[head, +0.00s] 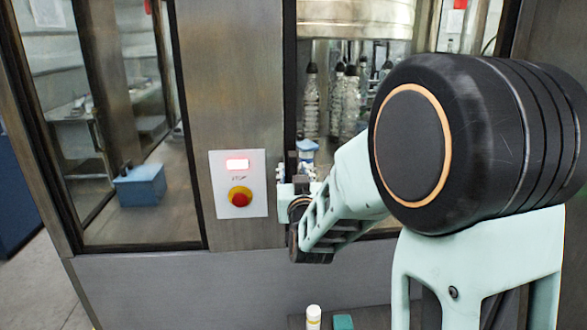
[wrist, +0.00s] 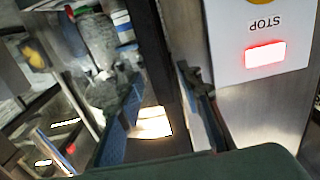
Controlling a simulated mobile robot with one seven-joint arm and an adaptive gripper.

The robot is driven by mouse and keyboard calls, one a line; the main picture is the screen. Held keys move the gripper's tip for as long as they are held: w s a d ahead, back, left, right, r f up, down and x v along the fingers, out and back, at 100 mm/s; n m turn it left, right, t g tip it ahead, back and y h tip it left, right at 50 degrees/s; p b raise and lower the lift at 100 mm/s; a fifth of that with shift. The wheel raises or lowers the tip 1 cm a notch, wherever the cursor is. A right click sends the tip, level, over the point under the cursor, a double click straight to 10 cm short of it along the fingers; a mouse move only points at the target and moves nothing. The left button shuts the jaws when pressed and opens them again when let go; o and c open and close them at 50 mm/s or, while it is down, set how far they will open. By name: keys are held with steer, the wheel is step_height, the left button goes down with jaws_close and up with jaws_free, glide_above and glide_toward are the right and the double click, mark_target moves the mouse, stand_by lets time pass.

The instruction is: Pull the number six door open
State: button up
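I see no number six on any door. A glazed door or panel (head: 346,85) with a dark frame stands right of the stop panel, and my arm hides much of its lower part. My gripper (head: 302,165) is at the dark upright on its left side. In the wrist view my gripper (wrist: 168,105) has its two fingers apart, with the dark upright (wrist: 150,45) running between and beyond them. I cannot tell whether either finger touches it. No handle is clearly visible.
A white panel (head: 218,195) with a red stop button (head: 239,196) and lit display is close left of my gripper. Bottles (head: 311,105) stand behind the glass. Another glazed door (head: 110,120) is at left, a blue box (head: 140,186) behind it. A white-capped bottle (head: 313,315) stands below.

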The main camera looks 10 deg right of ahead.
jaws_close()
stand_by(0.3)
steer(key=shift+s, duration=0.2)
